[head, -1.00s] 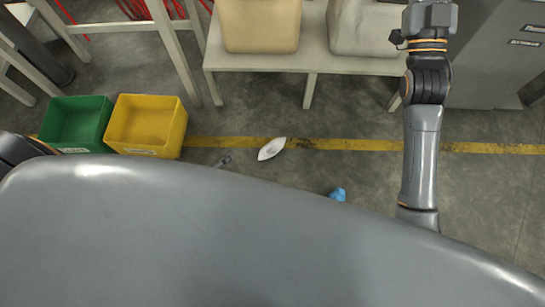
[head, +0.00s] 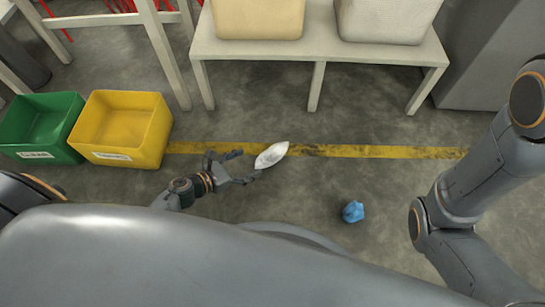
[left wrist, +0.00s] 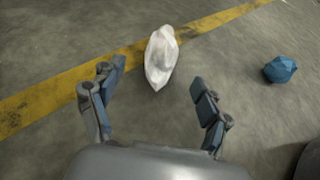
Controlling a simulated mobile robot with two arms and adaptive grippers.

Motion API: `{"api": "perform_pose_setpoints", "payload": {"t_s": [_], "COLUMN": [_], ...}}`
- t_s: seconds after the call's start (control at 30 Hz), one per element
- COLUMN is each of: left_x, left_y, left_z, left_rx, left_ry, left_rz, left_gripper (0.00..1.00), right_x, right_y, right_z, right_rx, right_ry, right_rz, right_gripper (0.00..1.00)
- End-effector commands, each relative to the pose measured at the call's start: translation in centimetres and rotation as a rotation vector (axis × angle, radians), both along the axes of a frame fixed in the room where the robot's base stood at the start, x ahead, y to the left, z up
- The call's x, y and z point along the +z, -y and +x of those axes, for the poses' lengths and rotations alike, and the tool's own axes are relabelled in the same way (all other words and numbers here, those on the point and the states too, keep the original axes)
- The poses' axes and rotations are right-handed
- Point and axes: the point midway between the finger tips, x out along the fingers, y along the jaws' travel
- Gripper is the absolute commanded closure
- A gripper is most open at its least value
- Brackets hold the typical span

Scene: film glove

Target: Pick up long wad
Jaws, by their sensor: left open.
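The long wad (head: 271,155) is white, elongated and pointed at both ends. It lies on the floor at the yellow line. It also shows in the left wrist view (left wrist: 161,57), ahead of the fingers and between their lines. My left gripper (head: 243,167) is open and empty, low over the floor just left of the wad. Its two fingers stand wide apart in the left wrist view (left wrist: 158,85). My right arm comes in at the right of the head view, but its gripper is out of the picture.
A blue crumpled wad (head: 353,211) lies on the floor to the right. A yellow bin (head: 150,135) and a green bin (head: 62,140) stand at the left. A pale bench (head: 300,50) with two containers stands behind. The floor around the white wad is clear.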

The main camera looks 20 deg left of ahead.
Motion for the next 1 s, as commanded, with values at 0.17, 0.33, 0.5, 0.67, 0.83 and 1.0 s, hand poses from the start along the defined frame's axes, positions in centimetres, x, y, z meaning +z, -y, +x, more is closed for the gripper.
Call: {"api": "perform_pose_setpoints", "payload": {"t_s": [0.17,0.33,0.5,0.67,0.83,1.0], "left_x": [-1.3,-1.8,-3.7,-4.4,-4.5,-4.4], "left_y": [1.5,2.0,3.3,4.4,4.7,4.7], "left_z": [2.2,2.9,4.2,5.7,6.1,6.1], "left_rx": [0.002,0.002,0.001,0.002,0.003,0.003], "left_ry": [0.0,-0.002,-0.001,0.0,-0.002,-0.002], "left_rz": [-0.002,-0.003,-0.003,-0.003,-0.004,-0.004], "left_gripper": [0.23,0.23,0.23,0.23,0.23,0.27], "right_x": [-1.0,-1.4,-3.5,-4.2,-4.3,-4.2], "right_y": [0.0,0.0,0.0,0.0,0.0,0.0], "right_z": [-0.3,-0.2,-0.2,-0.2,-0.2,-0.2], "right_rx": [0.0,-0.001,-0.001,-0.001,-0.001,-0.001], "right_ry": [0.006,0.007,0.007,0.006,0.006,0.006], "right_rz": [0.0,-0.001,-0.001,-0.001,-0.001,-0.001], "right_gripper": [0.6,0.6,0.6,0.6,0.6,0.6]}}
